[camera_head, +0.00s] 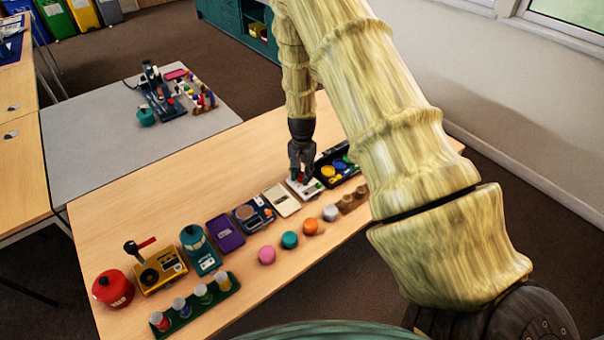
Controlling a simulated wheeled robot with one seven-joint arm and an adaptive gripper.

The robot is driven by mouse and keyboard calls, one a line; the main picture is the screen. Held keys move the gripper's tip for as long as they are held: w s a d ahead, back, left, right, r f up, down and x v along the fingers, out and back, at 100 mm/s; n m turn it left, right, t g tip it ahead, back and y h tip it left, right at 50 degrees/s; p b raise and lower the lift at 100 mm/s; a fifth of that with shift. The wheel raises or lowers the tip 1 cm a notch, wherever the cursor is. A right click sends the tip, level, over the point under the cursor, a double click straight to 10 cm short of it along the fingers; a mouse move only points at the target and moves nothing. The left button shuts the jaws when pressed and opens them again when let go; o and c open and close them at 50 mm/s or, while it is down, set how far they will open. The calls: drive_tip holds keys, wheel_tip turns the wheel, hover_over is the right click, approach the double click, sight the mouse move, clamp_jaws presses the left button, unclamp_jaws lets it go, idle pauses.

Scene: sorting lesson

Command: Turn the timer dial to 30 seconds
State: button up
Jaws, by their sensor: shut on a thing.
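A small white device (311,193) with small coloured parts on its top lies in the row on the wooden table, just left of a black tray. I take it to be the timer. My gripper (302,177) points down onto its top. Its fingers are shut on a part there, which seems to be the dial. The fingers hide the dial and most of its face, so I cannot read its setting.
A black tray (322,158) with yellow and blue round pieces stands close to the right. A cream panel (281,200) and a dark blue device (253,215) stand to the left. Coloured knobs, including an orange one (311,227), line the front. The table's back left is clear.

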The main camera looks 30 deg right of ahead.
sight(302, 174)
drive_tip(key=o, duration=1)
drive_tip(key=shift+o, duration=0.2)
wheel_tip(302, 174, up, 12)
drive_tip(key=shift+r, duration=0.1)
